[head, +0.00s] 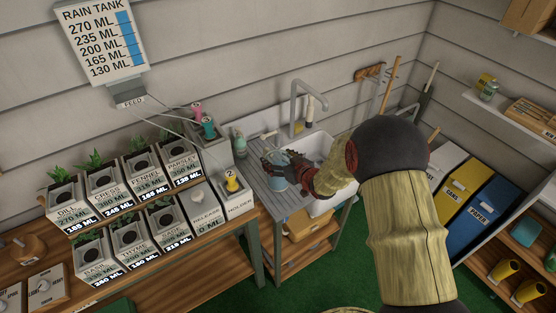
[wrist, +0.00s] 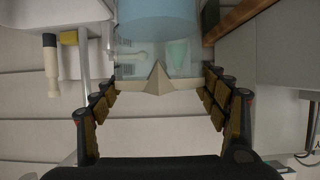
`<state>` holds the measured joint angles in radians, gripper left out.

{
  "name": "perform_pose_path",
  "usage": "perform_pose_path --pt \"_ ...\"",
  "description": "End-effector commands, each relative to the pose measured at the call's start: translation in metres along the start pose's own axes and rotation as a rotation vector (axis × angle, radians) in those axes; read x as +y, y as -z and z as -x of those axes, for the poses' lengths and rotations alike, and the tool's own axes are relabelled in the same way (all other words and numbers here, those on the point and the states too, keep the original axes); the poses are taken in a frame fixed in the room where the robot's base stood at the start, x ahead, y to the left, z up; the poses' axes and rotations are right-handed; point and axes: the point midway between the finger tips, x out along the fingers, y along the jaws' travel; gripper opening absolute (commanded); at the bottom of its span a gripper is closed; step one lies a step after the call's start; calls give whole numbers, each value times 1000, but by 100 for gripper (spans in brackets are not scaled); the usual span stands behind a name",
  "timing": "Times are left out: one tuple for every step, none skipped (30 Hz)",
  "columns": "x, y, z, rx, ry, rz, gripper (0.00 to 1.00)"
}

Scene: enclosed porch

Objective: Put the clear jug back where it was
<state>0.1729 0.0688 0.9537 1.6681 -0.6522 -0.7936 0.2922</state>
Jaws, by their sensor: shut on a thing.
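The clear jug (head: 279,182) has blue liquid in it and is at the grey ribbed drainboard (head: 262,200), left of the sink basin. My gripper (head: 281,163) is shut on the jug from the sink side, with dark fingers around its upper part. I cannot tell whether the jug's base touches the board. In the wrist view the jug (wrist: 160,25) fills the top middle, between the two fingers of my gripper (wrist: 158,88). My arm hides part of the sink.
A tap (head: 295,100) rises behind the sink (head: 320,150). A green soap bottle (head: 239,142) stands at the board's back left. The holder box (head: 238,203) with a yellow item (head: 232,182) is left of the board. Several labelled planters (head: 103,190) fill the bench further left.

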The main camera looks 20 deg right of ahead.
Motion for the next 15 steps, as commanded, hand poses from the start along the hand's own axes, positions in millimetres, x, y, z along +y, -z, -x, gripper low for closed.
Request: perform_pose_path --pt "1 2 -2 9 -1 2 13" --pt "1 2 -2 9 -2 2 13" --pt "1 3 -1 9 -2 3 13" --pt "1 3 -1 9 -2 3 13" --pt "1 3 -1 9 -2 3 13" --pt "1 3 -1 9 -2 3 13" --pt "1 3 -1 9 -2 3 13" --pt "1 3 -1 9 -2 3 13" --pt "1 2 -1 9 -2 3 13" --pt "1 1 -2 8 -1 3 13" --pt "1 0 -2 8 -1 3 13" --pt "1 -1 -2 8 -1 3 13" --pt "1 -4 -2 3 -1 1 74" --pt "1 -3 -2 3 -1 1 76" --pt "1 -3 -2 3 -1 1 78"
